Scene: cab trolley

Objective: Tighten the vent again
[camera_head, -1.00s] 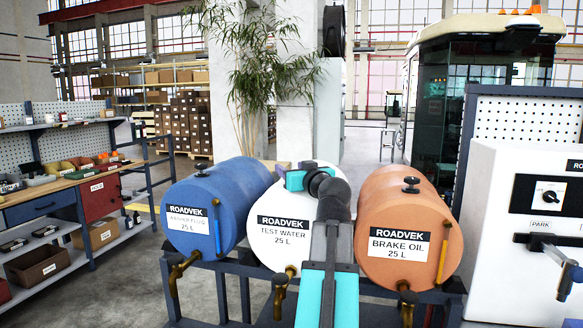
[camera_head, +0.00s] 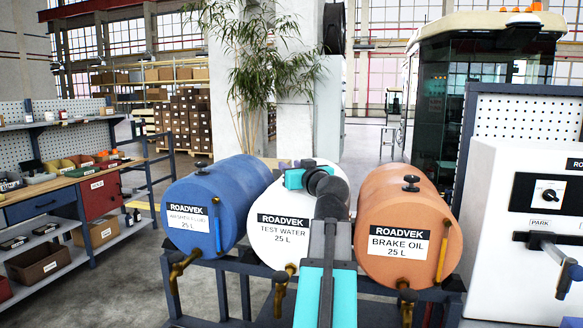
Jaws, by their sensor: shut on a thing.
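The white test water drum (camera_head: 280,245) lies on its side in the middle of a rack. Its vent on top is hidden behind my gripper. My gripper (camera_head: 296,164) is at the top of this drum, toward its far side, with its teal body in front. It appears shut on the vent, though the fingertips are mostly covered by my wrist. The blue washer fluid drum (camera_head: 200,195) on the left has a dark vent knob (camera_head: 201,168) on top. The orange brake oil drum (camera_head: 395,215) on the right has a dark vent knob (camera_head: 411,183) too.
The drums stand close together on a dark metal rack (camera_head: 205,263), each with a brass tap in front. A white cabinet (camera_head: 490,215) with a lever stands close on the right. A workbench with bins (camera_head: 60,190) is on the left. Floor between bench and rack is clear.

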